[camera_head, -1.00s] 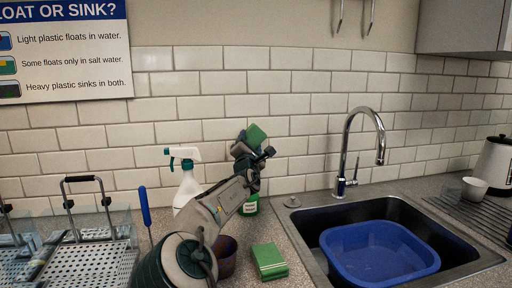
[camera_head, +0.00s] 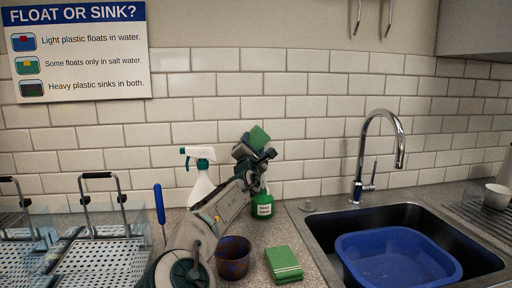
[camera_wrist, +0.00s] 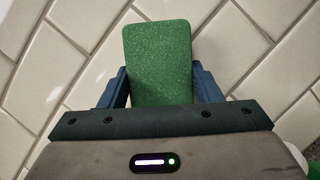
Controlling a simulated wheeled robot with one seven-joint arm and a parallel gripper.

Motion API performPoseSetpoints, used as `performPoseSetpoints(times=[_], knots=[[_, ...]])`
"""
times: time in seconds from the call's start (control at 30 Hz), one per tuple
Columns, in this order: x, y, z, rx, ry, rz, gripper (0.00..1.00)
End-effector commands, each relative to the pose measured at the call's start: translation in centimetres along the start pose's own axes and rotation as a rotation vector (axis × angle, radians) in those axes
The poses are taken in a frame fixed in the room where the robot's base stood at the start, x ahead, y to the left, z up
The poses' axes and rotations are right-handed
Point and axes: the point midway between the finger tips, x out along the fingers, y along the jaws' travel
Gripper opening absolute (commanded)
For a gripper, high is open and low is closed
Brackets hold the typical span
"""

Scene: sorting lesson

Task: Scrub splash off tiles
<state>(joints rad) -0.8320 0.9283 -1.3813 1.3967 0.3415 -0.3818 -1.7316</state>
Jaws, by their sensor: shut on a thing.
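My gripper (camera_head: 250,148) is raised in front of the white wall tiles (camera_head: 310,105), above the spray bottle and the green bottle. It is shut on a green sponge (camera_head: 259,135). In the wrist view the sponge (camera_wrist: 158,55) sits between the two blue fingers of my gripper (camera_wrist: 160,85), its far end pointing at the tiles (camera_wrist: 240,45). I cannot tell whether the sponge touches the wall. I cannot clearly make out a splash on the tiles; a few faint pale marks show left of the sponge in the wrist view.
A white spray bottle (camera_head: 202,184) and a green bottle (camera_head: 263,208) stand by the wall. A brown cup (camera_head: 233,262) and a green block (camera_head: 284,264) sit on the counter. Right is the sink with a blue basin (camera_head: 390,252) and tap (camera_head: 362,150); left are wire racks (camera_head: 95,262).

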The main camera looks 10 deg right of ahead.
Motion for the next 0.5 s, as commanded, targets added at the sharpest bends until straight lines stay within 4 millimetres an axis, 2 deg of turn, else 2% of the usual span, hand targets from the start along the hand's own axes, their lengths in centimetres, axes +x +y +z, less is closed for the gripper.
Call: performPoseSetpoints(times=[0.17, 0.5], knots=[[-1.7, -0.7, 0.6, 0.003, -0.005, -0.004, 0.40], [-4.7, -0.7, 2.1, 0.000, -0.006, -0.006, 0.40]])
